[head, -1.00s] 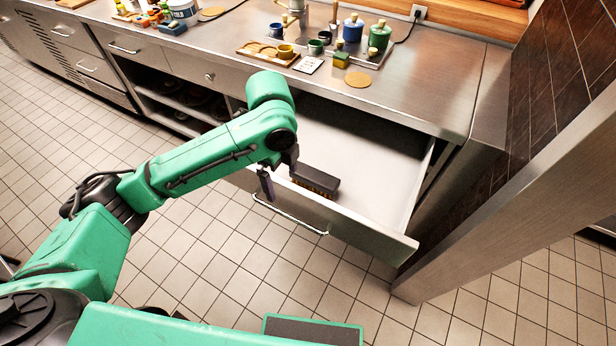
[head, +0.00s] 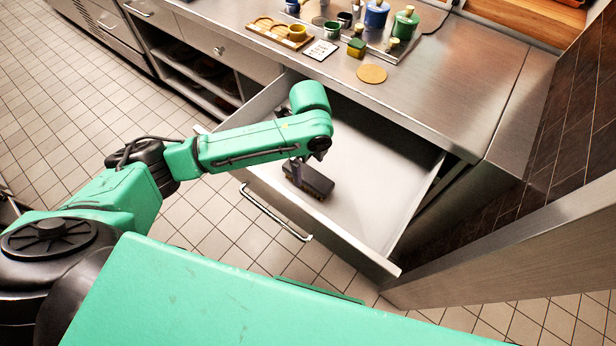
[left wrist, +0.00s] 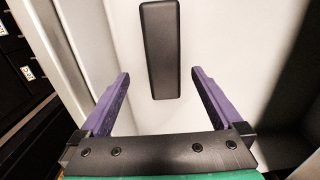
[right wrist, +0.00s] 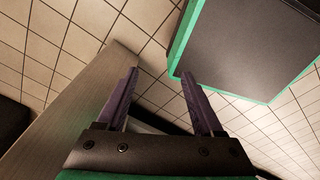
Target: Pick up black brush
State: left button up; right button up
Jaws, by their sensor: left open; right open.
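In the head view the arm partly hides the fingers. My right gripper (right wrist: 160,75) is open and empty, seen only in the right wrist view, with floor tiles beyond it.
The drawer's front panel and handle (head: 270,212) are between my base and the brush. The steel counter (head: 445,95) above holds a wooden tray (head: 280,33), cups, bottles and a round coaster (head: 371,74). The rest of the drawer looks empty.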

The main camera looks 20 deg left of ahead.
aim_at(308, 174)
pick_arm(q)
jog(key=f, duration=0.2)
jog(key=shift+w+a+f, duration=0.1)
jog(key=shift+w+f, duration=0.3)
jog(key=f, duration=0.3)
jog(key=shift+w+a+f+p, duration=0.1)
jog(key=shift+a+p, duration=0.15)
jog(key=shift+p, duration=0.05)
jog(key=shift+f, duration=0.2)
jog(key=shift+c, duration=0.3)
pick_arm(e)
jog(key=shift+w+d+r, duration=0.3)
jog(key=shift+w+d, duration=0.1)
jog(key=shift+d, duration=0.1)
pick_arm(q)
jog(key=c, duration=1.5)
grip_shut()
pick_arm(e)
jog(key=shift+s, duration=0.15)
pick_arm(q)
jog(key=shift+r, duration=0.1)
jog(key=shift+r, duration=0.2)
notch_tip(308, 174, up, 20)
jog(key=shift+f, duration=0.2)
